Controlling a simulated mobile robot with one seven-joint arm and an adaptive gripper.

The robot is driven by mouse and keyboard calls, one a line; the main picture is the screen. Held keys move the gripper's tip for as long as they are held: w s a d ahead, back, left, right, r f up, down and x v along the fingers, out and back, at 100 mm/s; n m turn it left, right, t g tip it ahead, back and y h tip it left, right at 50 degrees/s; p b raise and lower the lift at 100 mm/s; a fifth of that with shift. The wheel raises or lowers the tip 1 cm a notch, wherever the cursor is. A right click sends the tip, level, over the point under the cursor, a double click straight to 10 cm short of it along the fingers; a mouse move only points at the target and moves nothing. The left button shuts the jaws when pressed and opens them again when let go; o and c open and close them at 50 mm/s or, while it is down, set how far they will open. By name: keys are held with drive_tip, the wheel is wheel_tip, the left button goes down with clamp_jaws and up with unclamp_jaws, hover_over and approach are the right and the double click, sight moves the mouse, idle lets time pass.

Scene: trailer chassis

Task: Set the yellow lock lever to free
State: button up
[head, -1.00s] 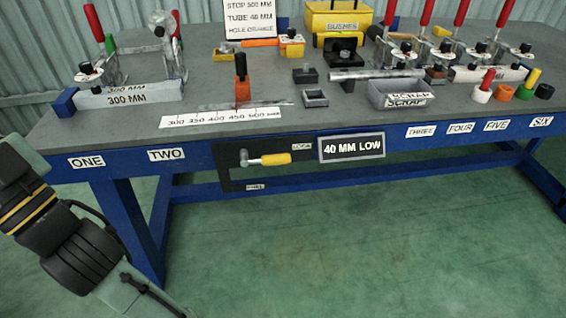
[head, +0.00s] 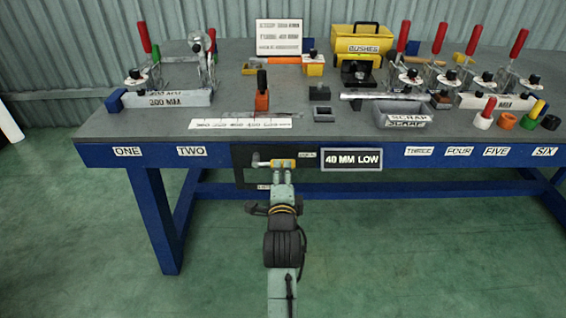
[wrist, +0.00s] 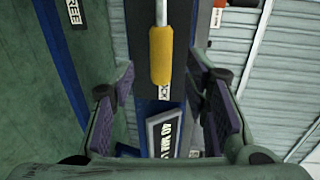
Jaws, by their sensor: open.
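The yellow lock lever (head: 283,163) is on a dark panel (head: 240,172) at the bench front. It lies horizontal, pivot at its left, its yellow grip pointing right towards the upper label (head: 307,154). A FREE label (wrist: 73,12) shows at the upper left of the wrist view. My gripper (head: 283,178) is in front of the lever, reaching up from below in the head view. In the wrist view my gripper (wrist: 160,98) is open and empty, with the yellow grip (wrist: 161,55) ahead, lined up between the fingers. I cannot tell if they touch it.
A 40 MM LOW sign (head: 352,160) is just right of the lever. The blue bench (head: 215,155) carries clamps, a scrap tray (head: 380,118), a yellow bushes bin (head: 338,40) and several coloured bushes. The green floor before the bench is clear.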

sight(282, 167)
drive_tip(key=w, duration=0.4)
drive_tip(key=w+f+p, duration=0.1)
drive_tip(key=w, duration=0.1)
drive_tip(key=shift+w, duration=0.15)
clamp_jaws()
idle(0.4)
